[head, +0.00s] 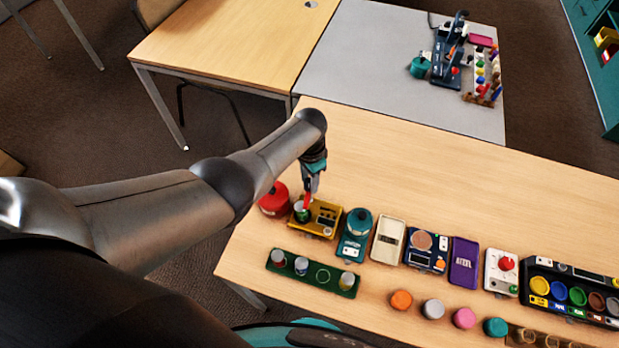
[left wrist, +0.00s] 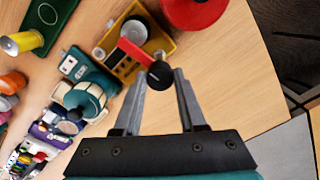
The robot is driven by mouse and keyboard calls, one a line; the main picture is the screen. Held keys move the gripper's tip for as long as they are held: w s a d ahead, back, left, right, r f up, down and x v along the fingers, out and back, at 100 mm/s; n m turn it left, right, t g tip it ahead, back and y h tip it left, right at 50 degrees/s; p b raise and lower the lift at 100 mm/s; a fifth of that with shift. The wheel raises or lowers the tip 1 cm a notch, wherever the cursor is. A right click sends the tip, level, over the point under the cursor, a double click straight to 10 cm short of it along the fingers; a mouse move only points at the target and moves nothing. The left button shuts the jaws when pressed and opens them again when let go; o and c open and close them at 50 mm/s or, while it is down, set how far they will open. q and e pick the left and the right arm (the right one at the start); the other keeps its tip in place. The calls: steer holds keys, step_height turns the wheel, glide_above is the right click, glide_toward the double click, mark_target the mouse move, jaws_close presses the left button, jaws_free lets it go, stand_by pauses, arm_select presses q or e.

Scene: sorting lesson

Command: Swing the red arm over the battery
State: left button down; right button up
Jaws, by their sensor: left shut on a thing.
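The yellow tester (head: 325,218) stands near the table's left end and also shows in the left wrist view (left wrist: 122,66). A green battery (head: 301,214) stands upright at its left side; its pale round top shows in the left wrist view (left wrist: 135,29). The red arm (left wrist: 137,51) reaches from the battery's edge to a black knob (left wrist: 160,75). It seems to overlap the battery's near edge; I cannot tell how fully it covers the top. My left gripper (left wrist: 158,78) is shut on the knob; it points down above the tester in the head view (head: 309,188). My right gripper is out of view.
A red round container (head: 273,199) stands close left of the tester, and a teal device (head: 353,247) close right. A green tray (head: 312,285) with several round places lies in front. More devices line the table rightward. The table behind (head: 400,160) is clear.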

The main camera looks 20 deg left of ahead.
arm_select(q)
steer(key=shift+m, duration=0.8)
steer(key=shift+c, duration=2.3)
jaws_free()
